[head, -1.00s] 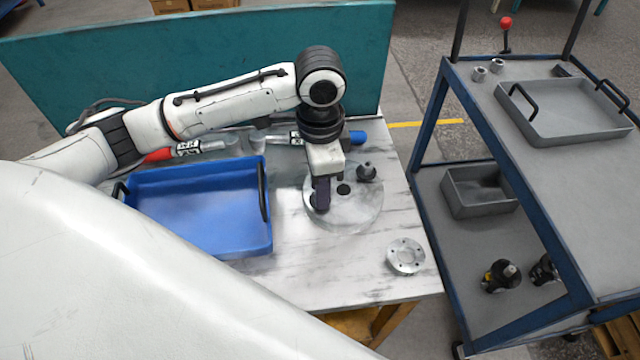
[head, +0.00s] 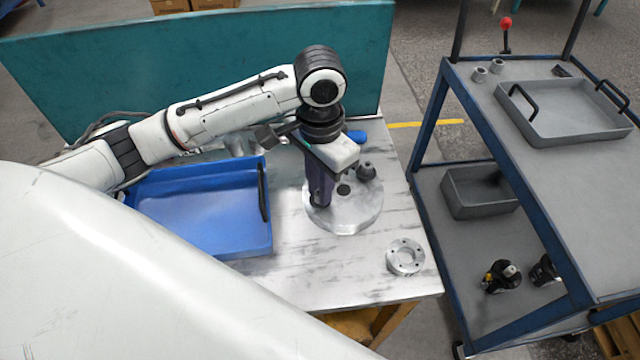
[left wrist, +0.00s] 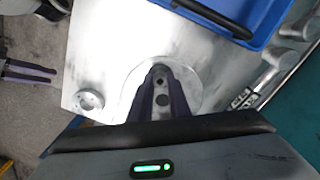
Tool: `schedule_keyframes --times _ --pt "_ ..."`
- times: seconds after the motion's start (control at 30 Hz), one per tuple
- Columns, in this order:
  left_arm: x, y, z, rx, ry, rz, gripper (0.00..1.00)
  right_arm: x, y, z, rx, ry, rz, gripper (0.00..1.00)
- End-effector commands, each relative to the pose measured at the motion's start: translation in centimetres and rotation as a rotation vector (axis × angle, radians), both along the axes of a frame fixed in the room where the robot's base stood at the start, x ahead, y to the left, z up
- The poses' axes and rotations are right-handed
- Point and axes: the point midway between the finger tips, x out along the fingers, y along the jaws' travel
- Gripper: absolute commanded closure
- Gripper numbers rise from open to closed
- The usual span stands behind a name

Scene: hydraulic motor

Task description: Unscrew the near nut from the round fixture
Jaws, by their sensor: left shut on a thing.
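The round fixture (head: 350,217) is a pale metal disc on the table, with a dark hole (head: 344,189) near its middle. A dark nut (head: 365,171) stands on its far right side. My left gripper (head: 321,201) points down over the near left side of the disc. Its fingers are shut on the near nut, which they hide almost wholly in the head view. In the left wrist view the fingers meet on a small dark part, the near nut (left wrist: 158,69), over the disc (left wrist: 190,85).
A blue tray (head: 268,244) stands left of the fixture. A small metal flange with holes (head: 405,257) lies near the table's right front corner. A teal panel (head: 200,70) closes the back. A grey cart (head: 590,190) with trays stands to the right.

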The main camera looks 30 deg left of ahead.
Motion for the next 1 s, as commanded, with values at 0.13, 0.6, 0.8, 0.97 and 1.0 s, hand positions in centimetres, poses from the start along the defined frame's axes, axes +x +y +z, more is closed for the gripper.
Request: schedule_keyframes --times 0.13,0.6,0.8,0.97,1.0 --pt "0.0 -0.01 0.01 -0.001 0.0 0.125 1.0 0.0 0.0 0.0 0.0 0.0 0.0 0.69" --pt "0.01 0.07 0.11 0.001 0.0 0.4 1.0 0.0 0.0 0.0 0.0 0.0 0.0 0.69" --pt "0.01 0.05 0.1 0.001 0.0 0.398 0.73 0.0 0.0 0.0 0.0 0.0 0.0 0.69" --pt "0.0 -0.02 0.08 0.0 0.0 0.397 0.73 0.0 0.0 0.0 0.0 0.0 0.0 0.69" --pt "0.01 -0.06 0.08 0.0 0.0 0.396 0.73 0.0 0.0 0.0 0.0 0.0 0.0 0.69"
